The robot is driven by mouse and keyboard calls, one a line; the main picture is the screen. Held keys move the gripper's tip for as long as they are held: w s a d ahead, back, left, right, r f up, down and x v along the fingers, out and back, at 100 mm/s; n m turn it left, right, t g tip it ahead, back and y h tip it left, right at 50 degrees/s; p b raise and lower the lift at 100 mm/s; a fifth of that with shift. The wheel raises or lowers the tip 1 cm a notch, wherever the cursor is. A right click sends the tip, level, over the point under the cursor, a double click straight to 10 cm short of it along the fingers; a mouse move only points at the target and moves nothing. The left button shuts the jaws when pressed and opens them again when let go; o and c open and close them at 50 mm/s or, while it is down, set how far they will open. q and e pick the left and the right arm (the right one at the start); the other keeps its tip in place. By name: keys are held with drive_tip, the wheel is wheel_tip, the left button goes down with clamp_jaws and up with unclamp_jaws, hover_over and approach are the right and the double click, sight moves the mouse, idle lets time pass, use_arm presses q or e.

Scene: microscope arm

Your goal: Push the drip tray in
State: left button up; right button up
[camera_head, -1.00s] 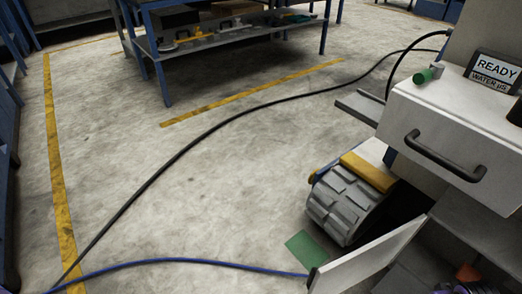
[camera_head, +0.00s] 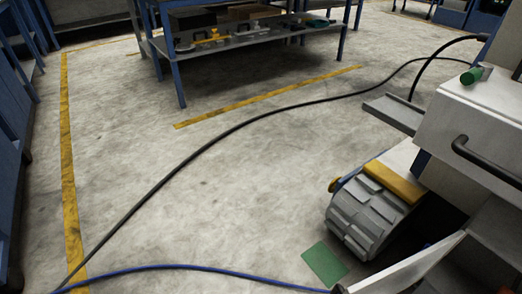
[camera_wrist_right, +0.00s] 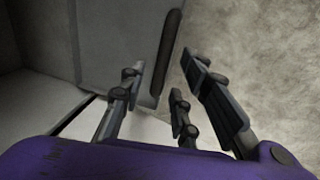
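A shallow grey tray (camera_head: 395,112), which looks like the drip tray, sticks out from the far side of the white machine (camera_head: 472,112) at the right of the head view. Its inner end is hidden by the machine. My right gripper (camera_wrist_right: 165,72) shows only in the right wrist view. Its fingers are apart with nothing held between them. A dark bar handle (camera_wrist_right: 167,50) on a grey panel lies ahead of the fingers; I cannot tell the distance. My left gripper is in neither view.
A grey ridged drum with a yellow strip (camera_head: 393,182) and an open white panel (camera_head: 408,272) stand below the machine. A black hose (camera_head: 213,143) and a blue hose (camera_head: 190,267) cross the floor. The concrete floor left of the tray is mostly clear.

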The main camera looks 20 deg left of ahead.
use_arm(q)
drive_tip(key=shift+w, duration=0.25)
use_arm(e)
drive_tip(key=shift+w+f, duration=0.1)
drive_tip(key=shift+f, duration=0.15)
clamp_jaws()
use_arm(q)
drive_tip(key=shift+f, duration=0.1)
